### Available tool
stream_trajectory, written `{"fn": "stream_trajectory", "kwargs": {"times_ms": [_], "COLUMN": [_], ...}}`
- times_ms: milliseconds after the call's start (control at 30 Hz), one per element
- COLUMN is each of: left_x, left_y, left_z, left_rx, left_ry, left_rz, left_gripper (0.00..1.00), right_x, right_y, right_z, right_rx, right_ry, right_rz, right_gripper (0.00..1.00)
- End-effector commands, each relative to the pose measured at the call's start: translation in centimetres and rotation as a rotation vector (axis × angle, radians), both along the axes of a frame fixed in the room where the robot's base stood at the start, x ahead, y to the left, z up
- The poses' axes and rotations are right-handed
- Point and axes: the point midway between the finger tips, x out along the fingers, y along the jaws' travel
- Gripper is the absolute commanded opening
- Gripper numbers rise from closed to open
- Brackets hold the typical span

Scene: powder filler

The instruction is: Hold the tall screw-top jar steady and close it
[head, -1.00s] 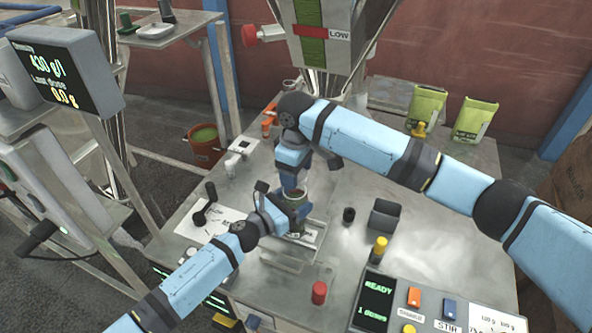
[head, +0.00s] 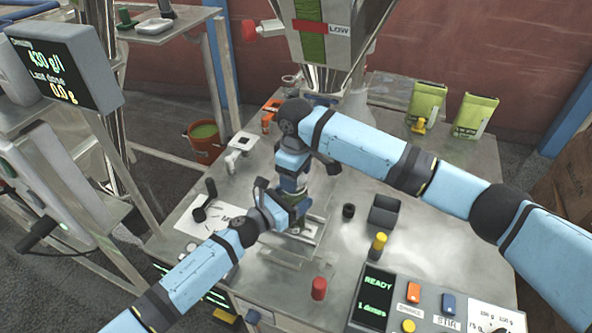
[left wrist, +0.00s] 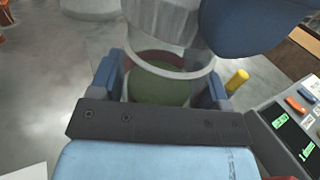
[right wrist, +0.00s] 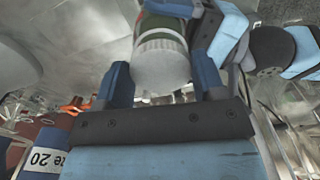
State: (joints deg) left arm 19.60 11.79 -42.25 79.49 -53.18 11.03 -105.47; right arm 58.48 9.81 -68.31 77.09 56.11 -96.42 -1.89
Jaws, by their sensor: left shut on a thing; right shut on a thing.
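My left gripper (head: 283,212) is shut around the tall jar (left wrist: 158,88), a clear jar with green contents and a pale rim, in the left wrist view. My right gripper (head: 294,184) comes down from above, shut on a white ribbed lid (right wrist: 160,64). The lid is in line with the jar's mouth, and it also shows in the left wrist view (left wrist: 165,20). I cannot tell whether the lid touches the rim. In the head view the two grippers hide most of the jar and the lid.
A red-capped cylinder (head: 319,288), a yellow-topped one (head: 379,245), a small black cup (head: 348,211) and a grey bin (head: 384,211) stand to the right on the metal table. A control panel (head: 408,311) is at front right. The powder hopper (head: 318,35) hangs behind.

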Motion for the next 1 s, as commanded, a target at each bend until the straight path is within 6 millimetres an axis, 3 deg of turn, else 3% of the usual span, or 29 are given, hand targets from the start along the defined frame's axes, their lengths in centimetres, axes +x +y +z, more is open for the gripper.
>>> {"fn": "stream_trajectory", "kwargs": {"times_ms": [1000], "left_x": [0.0], "left_y": [0.0], "left_z": [0.0], "left_rx": [0.000], "left_ry": [0.000], "left_rz": [0.000], "left_gripper": [0.27], "right_x": [0.0], "right_y": [0.0], "right_z": [-1.0], "right_rx": [-0.001], "right_ry": [0.000], "right_rz": [0.000], "right_gripper": [0.41]}}
